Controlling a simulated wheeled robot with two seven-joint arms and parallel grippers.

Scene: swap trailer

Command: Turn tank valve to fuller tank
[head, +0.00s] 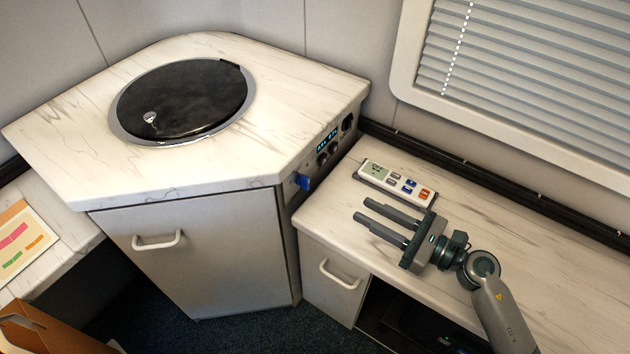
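A blue lever-like handle (304,182), which may be the tank valve, sticks out from the right side of the corner cabinet, just under the worktop. Above and right of it on the same side is a dark control panel (328,146) with a lit blue display and black knobs. The display is too small to read, so I cannot tell which tank is fuller. My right gripper (362,209) is over the right-hand counter, its two fingers apart and empty, pointing left toward the cabinet. It is to the right of the blue handle and not touching it. My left gripper is out of view.
A white remote-like device (396,184) with a screen and coloured buttons lies on the right counter (540,265), close behind my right gripper. The corner worktop (280,130) has a round black lid (190,95). A coloured card (22,245) lies at left. A window blind is at upper right.

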